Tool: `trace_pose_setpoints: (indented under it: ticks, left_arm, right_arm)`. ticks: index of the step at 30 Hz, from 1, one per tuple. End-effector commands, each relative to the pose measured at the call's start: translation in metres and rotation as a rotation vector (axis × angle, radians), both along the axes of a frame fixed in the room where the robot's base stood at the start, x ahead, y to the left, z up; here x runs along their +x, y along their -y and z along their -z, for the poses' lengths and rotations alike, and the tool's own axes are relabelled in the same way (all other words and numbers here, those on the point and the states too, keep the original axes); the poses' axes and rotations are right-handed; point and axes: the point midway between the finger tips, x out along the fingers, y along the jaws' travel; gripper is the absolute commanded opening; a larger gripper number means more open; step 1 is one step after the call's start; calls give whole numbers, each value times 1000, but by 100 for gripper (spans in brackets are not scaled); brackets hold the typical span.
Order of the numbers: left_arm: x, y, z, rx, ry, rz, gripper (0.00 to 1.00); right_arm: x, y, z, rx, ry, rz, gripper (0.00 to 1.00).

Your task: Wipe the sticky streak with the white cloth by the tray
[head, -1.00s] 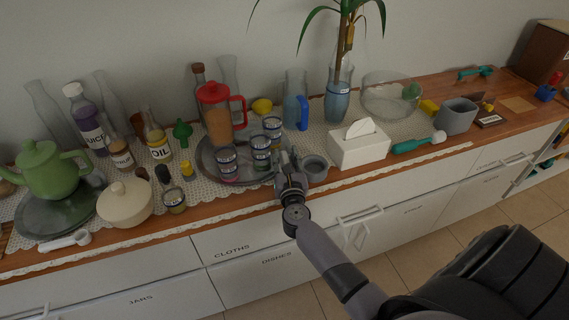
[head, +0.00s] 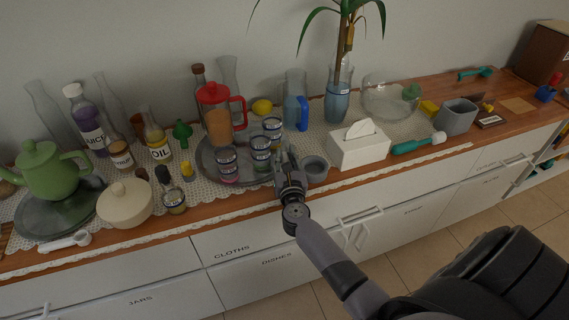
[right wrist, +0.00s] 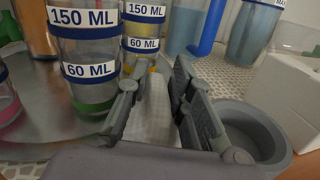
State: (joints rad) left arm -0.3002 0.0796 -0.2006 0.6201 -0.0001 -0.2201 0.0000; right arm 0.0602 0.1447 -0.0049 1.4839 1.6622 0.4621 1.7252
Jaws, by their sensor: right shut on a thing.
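My right gripper (head: 287,158) is at the right end of the round metal tray (head: 206,172), near the counter's front edge. In the right wrist view, its two fingers (right wrist: 162,100) are closed on a white, finely textured cloth (right wrist: 149,118) that shows between them. Much of the cloth is hidden by the fingers, and I cannot make it out in the head view. The tray also shows in the right wrist view (right wrist: 30,135), just left of the fingers. I cannot make out the sticky streak. My left gripper is not in view.
A blue-handled jug (head: 296,100) stands behind.

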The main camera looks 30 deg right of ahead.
Motion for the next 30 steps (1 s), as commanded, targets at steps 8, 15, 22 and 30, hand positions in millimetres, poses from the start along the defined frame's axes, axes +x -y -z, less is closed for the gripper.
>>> trace_pose_setpoints:
  ticks: [8,15,22,30]
  left_arm:
    - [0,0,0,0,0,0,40]
    - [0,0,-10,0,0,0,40]
    - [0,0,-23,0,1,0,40]
    - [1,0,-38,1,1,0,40]
  right_arm:
    - [0,0,0,0,0,0,0]
    - [0,0,-11,1,0,0,0]
    - [0,0,-25,1,0,0,0]
    - [0,0,-41,1,0,0,0]
